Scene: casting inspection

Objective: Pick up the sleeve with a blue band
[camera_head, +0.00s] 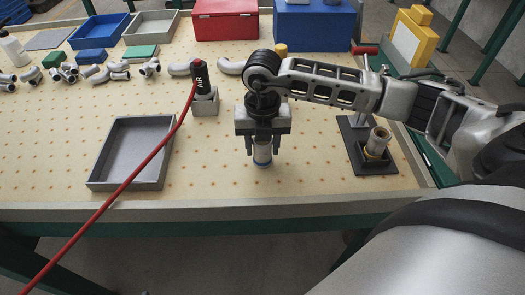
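My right gripper (263,150) points straight down over the middle of the table, its two dark fingers on either side of a small pale sleeve with a blue band (262,158). The sleeve's upper part is hidden by the gripper. I cannot tell whether the fingers touch it, or whether it rests on the table. My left gripper is not in view.
An empty grey tray (132,184) lies to the left. A red hose runs from a black air tool on a grey block (206,104). A brass fitting stands on a dark fixture (369,164) to the right. Pipe fittings and bins fill the back.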

